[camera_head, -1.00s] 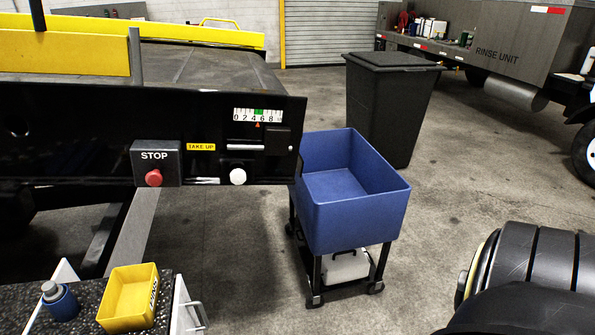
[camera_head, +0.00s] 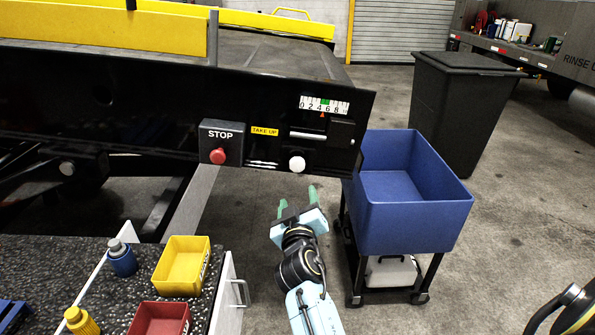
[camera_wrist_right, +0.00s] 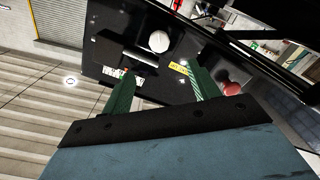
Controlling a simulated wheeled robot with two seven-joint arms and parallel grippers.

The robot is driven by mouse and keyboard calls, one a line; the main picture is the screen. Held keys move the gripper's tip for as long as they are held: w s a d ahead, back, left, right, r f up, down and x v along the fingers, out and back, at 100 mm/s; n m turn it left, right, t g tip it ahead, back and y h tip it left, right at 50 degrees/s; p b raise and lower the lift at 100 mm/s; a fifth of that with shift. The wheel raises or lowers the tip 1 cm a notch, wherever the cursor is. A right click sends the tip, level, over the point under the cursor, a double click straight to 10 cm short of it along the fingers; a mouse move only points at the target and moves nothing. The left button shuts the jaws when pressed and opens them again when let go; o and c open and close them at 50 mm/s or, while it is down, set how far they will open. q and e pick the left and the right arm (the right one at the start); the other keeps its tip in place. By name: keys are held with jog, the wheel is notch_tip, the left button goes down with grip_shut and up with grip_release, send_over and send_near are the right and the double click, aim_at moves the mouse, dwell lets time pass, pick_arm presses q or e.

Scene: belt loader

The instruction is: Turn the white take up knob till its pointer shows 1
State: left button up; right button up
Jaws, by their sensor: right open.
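The round white take up knob (camera_head: 296,164) sits on the black side panel (camera_head: 230,108), below a white scale (camera_head: 324,106) marked 0 to 8. A small red pointer stands under the scale, around 4 to 6, near the green patch. My right gripper (camera_head: 297,199) is open and empty, below the knob and apart from it. In the right wrist view, the knob (camera_wrist_right: 158,42) shows beyond and between my two green fingers (camera_wrist_right: 157,76). The scale (camera_wrist_right: 122,74) is partly hidden by a finger there.
A red STOP button (camera_head: 218,156) sits left of the knob on the same panel. A blue bin cart (camera_head: 412,228) stands close to the right of my gripper. A table with a yellow bin (camera_head: 182,266) and a red bin (camera_head: 160,318) is at lower left.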

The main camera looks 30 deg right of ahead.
aim_at(297, 166)
jog(key=x, duration=1.3)
jog(key=shift+d+r, duration=0.15)
jog(key=c, duration=1)
jog(key=shift+o, duration=0.2)
